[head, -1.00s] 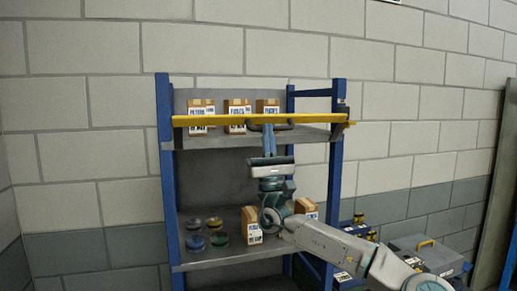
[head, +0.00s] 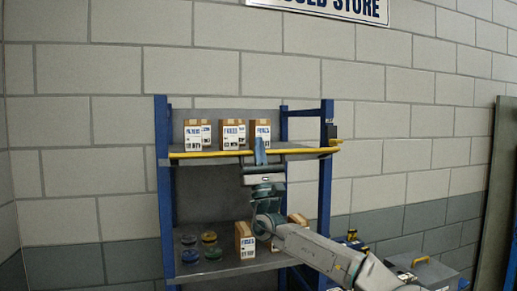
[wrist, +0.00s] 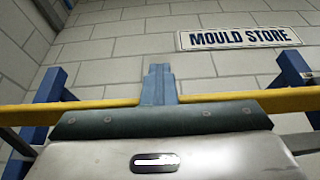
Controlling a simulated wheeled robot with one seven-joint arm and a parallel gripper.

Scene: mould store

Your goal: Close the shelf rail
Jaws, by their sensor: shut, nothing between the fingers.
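The yellow shelf rail (head: 210,154) runs across the front of the upper shelf, level with the shelf board's front edge and below most of the cartons' height. It also crosses the wrist view on both sides of my fingers (wrist: 240,101). The blue shelf rack (head: 163,200) stands against the wall. My gripper (head: 260,147) is shut and empty, fingers pointing up, at the middle of the rail. In the wrist view its fingers (wrist: 158,75) overlap the rail; I cannot tell whether they touch it. The rail's dark handle is not visible now.
Several cartons (head: 233,132) stand on the upper shelf behind the rail. The lower shelf holds round moulds (head: 211,246) and cartons (head: 244,240). A grey case (head: 428,271) with a yellow handle is at the lower right. A "MOULD STORE" sign (wrist: 238,37) hangs on the wall.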

